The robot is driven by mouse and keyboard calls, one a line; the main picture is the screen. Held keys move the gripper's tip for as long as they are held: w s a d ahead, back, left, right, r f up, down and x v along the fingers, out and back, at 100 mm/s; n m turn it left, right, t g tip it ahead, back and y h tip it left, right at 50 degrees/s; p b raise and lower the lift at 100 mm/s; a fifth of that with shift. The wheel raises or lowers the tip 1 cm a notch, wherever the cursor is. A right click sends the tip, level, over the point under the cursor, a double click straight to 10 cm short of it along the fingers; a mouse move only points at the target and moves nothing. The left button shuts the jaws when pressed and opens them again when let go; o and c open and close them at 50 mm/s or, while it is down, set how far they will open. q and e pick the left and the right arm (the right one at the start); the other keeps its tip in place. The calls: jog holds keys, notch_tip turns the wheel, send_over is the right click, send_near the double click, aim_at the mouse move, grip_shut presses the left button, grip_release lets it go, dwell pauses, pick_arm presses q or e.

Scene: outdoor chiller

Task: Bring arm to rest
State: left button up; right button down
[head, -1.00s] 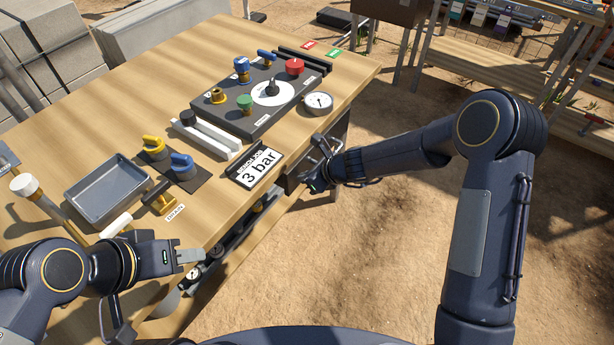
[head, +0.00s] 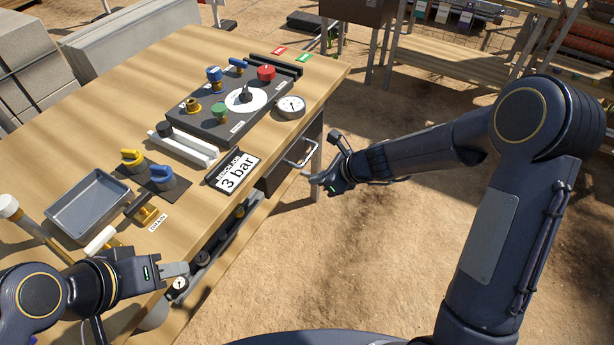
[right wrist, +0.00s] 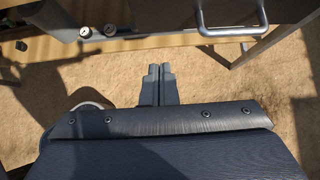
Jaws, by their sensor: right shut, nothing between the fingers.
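My right gripper (head: 320,180) is in the air off the bench's right edge, close to the drawer's handle (head: 303,152). In the right wrist view its fingers (right wrist: 157,85) are together with nothing between them, over bare sand. The handle shows there too (right wrist: 232,18), apart from the fingers. My left gripper (head: 180,270) is low at the bench's front edge, its fingers seeming close together with nothing seen in them. A hammer-like tool with a pale head (head: 8,206) lies near the left arm.
The bench (head: 110,115) carries a valve panel (head: 205,125), a gauge (head: 290,107), a "3 bar" sign (head: 233,172), a grey tray (head: 90,205) and yellow and blue valves (head: 162,176). A shelf (head: 460,62) stands behind. Sandy ground (head: 400,240) right of the bench is clear.

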jog(key=shift+s+d+r, duration=0.1)
jog(key=shift+d+r, duration=0.05)
jog(key=s+d+r+n, duration=0.3)
jog(key=s+r+n, duration=0.3)
jog(key=r, duration=0.1)
jog(key=s+d+r+n, duration=0.3)
jog(key=s+r+n, duration=0.3)
jog(key=r, duration=0.1)
jog(key=s+d+n+h, duration=0.1)
jog(key=s+d+n, duration=0.2)
jog(key=s+n, duration=0.2)
jog(key=s+d+n+h, duration=0.2)
jog(key=s+d+n, duration=0.2)
jog(key=s, duration=0.7)
jog(key=shift+n+t+h, duration=0.3)
jog(key=shift+n, duration=0.7)
